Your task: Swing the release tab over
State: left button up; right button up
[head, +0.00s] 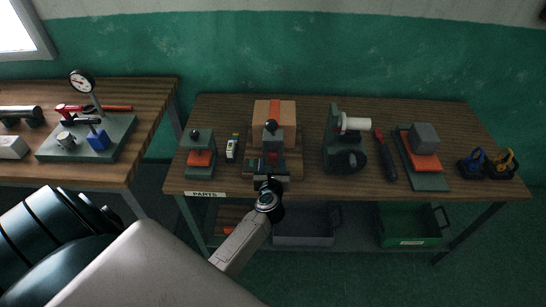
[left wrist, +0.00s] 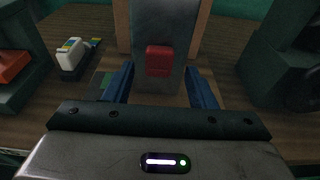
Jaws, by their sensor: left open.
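The release tab appears to be the small red block (left wrist: 158,60) on the front of a grey upright post (left wrist: 165,25) in the left wrist view. In the head view the post (head: 272,140) has a black knob on top and stands on the middle of the bench; my gripper partly covers its lower front. My left gripper (head: 268,170) is in front of the post. In the left wrist view its two blue fingers (left wrist: 162,85) are apart, one on each side below the red tab, with nothing held between them. My right gripper is not in view.
A dark green machine (head: 332,133) stands close on the right, then a screwdriver (head: 386,158).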

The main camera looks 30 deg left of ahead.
pick_arm(q)
jog(key=shift+p+v, duration=0.5)
jog(key=shift+v, duration=2.05)
jog(key=shift+r, duration=0.1)
